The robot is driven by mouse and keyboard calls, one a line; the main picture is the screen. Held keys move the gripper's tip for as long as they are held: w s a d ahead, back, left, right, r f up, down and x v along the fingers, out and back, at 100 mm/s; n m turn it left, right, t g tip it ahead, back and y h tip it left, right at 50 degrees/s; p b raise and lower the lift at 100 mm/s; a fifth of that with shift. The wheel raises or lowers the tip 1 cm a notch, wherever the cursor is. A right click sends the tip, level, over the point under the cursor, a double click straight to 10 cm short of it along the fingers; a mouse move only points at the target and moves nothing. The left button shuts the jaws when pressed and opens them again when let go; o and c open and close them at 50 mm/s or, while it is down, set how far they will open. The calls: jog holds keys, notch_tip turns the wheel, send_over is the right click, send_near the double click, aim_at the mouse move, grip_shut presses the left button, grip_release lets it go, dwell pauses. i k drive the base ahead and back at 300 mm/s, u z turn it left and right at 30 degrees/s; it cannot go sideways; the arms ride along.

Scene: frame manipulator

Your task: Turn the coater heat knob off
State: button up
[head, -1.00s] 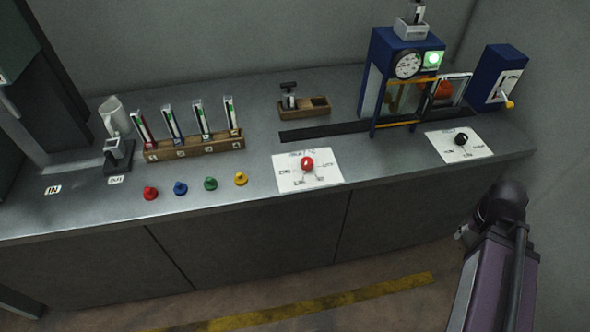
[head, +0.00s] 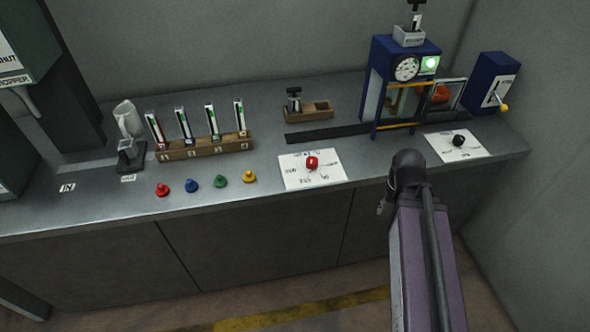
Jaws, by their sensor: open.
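Two knobs sit on white labelled cards on the counter, and I cannot read from the print which is the coater heat knob. The red knob (head: 312,162) is on the left card (head: 296,180), near the front edge. The black knob (head: 459,141) is on the right card (head: 440,150), in front of the blue machines. The settings they point at are too small to tell. My arm rises from the lower right, its dark joint in front of the counter edge between the two cards. My gripper is not clearly visible; the arm seems to hide it.
A blue frame (head: 379,72) with a dial and green light stands at the back right, beside a blue box with a yellow-tipped lever (head: 503,106). Several coloured pegs (head: 220,181) stand left of the red knob, before a wooden rack (head: 207,148). A dark strip (head: 330,132) lies behind.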

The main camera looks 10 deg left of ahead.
aim_at(312, 161)
jog(key=u, duration=0.65)
jog(key=k, duration=0.95)
jog(key=z, duration=0.1)
jog(key=i, duration=0.8)
jog(key=u, duration=0.05)
